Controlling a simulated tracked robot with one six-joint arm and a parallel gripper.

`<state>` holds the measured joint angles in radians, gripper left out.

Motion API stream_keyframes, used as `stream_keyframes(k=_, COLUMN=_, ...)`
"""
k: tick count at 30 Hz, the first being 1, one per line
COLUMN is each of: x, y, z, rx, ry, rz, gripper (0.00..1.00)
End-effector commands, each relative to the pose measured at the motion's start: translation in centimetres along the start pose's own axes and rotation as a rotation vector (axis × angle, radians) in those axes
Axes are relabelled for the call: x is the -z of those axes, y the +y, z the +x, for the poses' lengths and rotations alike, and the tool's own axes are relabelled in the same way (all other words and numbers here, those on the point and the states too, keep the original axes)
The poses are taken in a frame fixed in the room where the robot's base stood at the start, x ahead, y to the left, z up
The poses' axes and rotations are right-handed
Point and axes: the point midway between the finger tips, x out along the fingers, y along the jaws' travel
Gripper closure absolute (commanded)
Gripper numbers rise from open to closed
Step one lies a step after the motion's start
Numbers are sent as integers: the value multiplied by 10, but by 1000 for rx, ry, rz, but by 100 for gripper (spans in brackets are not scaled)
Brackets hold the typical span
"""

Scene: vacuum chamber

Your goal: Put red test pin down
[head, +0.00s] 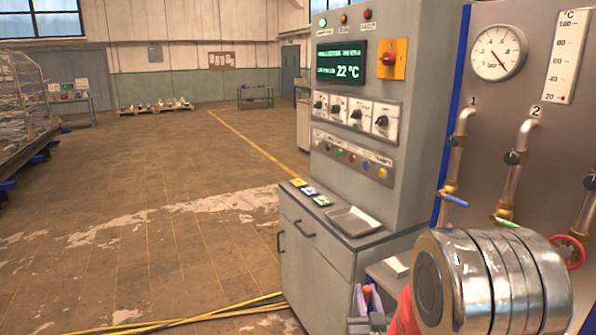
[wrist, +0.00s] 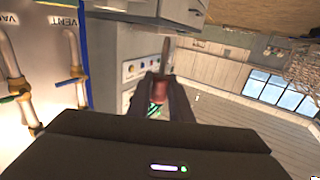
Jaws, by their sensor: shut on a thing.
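My gripper (head: 367,308) is low in the head view, in front of the grey control cabinet, and partly hidden at the picture's bottom edge. It is shut on the red test pin (head: 368,292), whose reddish end shows between the fingers. In the wrist view, my gripper (wrist: 161,92) has the pin's red body (wrist: 160,88) between its dark fingers, with a thin grey metal part pointing up past the fingertips. The pin is held clear of the cabinet top.
The control cabinet (head: 300,262) has a ledge with a shallow metal tray (head: 353,221) and yellow, blue and green squares (head: 311,191). Valve pipes (head: 457,150) and a gauge (head: 498,51) are on the right panel. Yellow cables (head: 215,314) lie on the floor, which is open to the left.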

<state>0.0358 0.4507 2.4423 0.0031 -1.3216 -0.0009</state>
Motion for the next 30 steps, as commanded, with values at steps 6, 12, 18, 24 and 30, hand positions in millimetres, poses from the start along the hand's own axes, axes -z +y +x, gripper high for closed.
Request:
stream_keyframes(k=6, x=-2, y=-24, z=0, rx=40, ry=2, rz=0, gripper=100)
stream_keyframes(k=12, x=-2, y=-24, z=0, rx=40, ry=1, rz=0, gripper=100)
stream_keyframes(k=18, x=-9, y=-24, z=-4, rx=40, ry=-2, rz=0, gripper=100)
stream_keyframes(k=24, x=-38, y=-23, z=-23, rx=39, ry=-7, rz=0, gripper=100)
stream_keyframes(k=30, x=-62, y=-22, z=-46, rx=39, ry=-4, rz=0, gripper=100)
